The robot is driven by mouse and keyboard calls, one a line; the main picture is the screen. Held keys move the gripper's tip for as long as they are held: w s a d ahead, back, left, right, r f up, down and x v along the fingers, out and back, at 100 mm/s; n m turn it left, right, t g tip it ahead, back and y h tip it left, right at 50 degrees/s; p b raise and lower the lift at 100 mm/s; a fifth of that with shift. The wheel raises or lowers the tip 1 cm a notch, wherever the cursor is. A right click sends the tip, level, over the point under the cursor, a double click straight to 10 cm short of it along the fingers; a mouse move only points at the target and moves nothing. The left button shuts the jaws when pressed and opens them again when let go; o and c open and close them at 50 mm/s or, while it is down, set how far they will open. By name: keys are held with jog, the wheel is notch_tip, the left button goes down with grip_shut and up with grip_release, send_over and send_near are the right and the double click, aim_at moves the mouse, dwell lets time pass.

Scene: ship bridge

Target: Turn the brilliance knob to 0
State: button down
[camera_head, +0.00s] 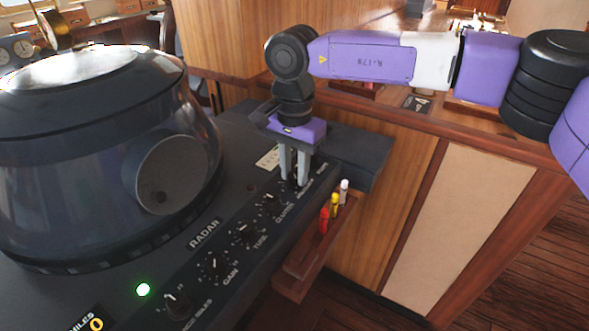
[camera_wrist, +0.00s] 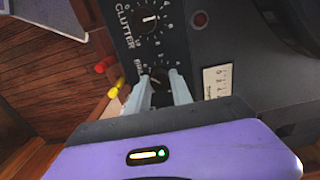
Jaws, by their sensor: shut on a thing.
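The brilliance knob (camera_wrist: 158,79) is a small dark knob on the black radar console panel (camera_head: 225,285), near the far end of its knob row. My gripper (camera_head: 294,182) points down over it, and its two grey fingers stand on either side of it. In the wrist view my gripper (camera_wrist: 159,76) is shut on the knob, with a finger touching or very near each side. The fingers hide much of the knob, its label and its scale, so I cannot read its setting.
The clutter knob (camera_head: 268,198) is nearest, followed by the tune knob (camera_head: 243,230) and gain knob (camera_head: 213,265). The large radar hood (camera_head: 100,150) rises at left. A wooden side tray (camera_head: 300,262) holds red, yellow and white markers beside the panel.

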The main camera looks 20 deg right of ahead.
aim_at(294, 174)
jog(key=shift+r, duration=0.1)
dwell(0.4)
jog(key=c, duration=1.1)
grip_release()
jog(key=shift+c, duration=0.2)
notch_tip(294, 174, up, 8)
jog(key=shift+f+b, duration=0.15)
jog(key=shift+b, duration=0.15)
